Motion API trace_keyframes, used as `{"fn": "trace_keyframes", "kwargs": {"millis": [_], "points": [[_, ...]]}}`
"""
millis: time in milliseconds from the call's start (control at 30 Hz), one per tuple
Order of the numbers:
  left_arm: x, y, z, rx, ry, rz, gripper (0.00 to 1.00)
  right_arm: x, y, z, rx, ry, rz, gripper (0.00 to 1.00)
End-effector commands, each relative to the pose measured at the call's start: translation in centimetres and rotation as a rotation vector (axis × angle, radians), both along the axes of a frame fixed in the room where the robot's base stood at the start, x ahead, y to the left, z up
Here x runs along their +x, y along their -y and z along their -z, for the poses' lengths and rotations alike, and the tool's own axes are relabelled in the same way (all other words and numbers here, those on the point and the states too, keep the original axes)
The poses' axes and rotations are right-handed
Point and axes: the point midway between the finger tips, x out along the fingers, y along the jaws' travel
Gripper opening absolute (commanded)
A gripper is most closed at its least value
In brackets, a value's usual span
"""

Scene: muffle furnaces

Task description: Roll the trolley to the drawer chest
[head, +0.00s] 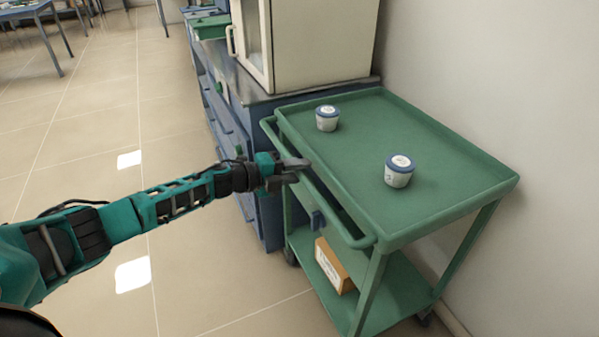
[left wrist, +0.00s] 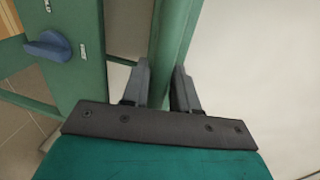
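The green trolley (head: 440,148) stands beside the wall, with two white cups with blue lids on its top tray: a far cup (head: 327,119) and a near cup (head: 399,172). Its far end is close to a blue drawer unit (head: 228,135) under a dark top; I cannot tell whether they touch. My left gripper (head: 300,165) is at the trolley's side handle rail (head: 335,212). In the left wrist view the fingers (left wrist: 162,88) lie on both sides of the green rail (left wrist: 172,40), closed up against it. My right gripper is out of view.
A cream cabinet (head: 322,40) stands on the drawer unit's top. A brown box (head: 334,265) sits on the trolley's lower shelf. The wall (head: 500,70) closes off the right. Open tiled floor (head: 90,130) lies to the left, with tables (head: 30,15) far back.

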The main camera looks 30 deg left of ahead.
Motion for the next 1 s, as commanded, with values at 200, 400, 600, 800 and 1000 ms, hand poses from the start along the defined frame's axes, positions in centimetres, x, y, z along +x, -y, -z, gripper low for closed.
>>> {"fn": "trace_keyframes", "kwargs": {"millis": [200, 400, 600, 800, 1000], "points": [[0.0, 0.0, -0.1, 0.000, 0.001, 0.002, 0.44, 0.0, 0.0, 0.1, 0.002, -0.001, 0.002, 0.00], [-0.1, 0.1, 0.0, -0.001, 0.000, 0.004, 0.44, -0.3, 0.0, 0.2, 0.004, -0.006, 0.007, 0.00], [-1.7, -1.2, -0.4, 0.001, -0.003, 0.003, 0.44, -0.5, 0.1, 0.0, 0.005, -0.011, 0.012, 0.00], [-5.0, -3.7, -1.1, 0.002, -0.004, 0.004, 0.44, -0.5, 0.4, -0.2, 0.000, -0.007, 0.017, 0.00], [-7.9, -5.9, -1.9, 0.001, -0.003, 0.003, 0.44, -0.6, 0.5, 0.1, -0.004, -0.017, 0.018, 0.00]]}}
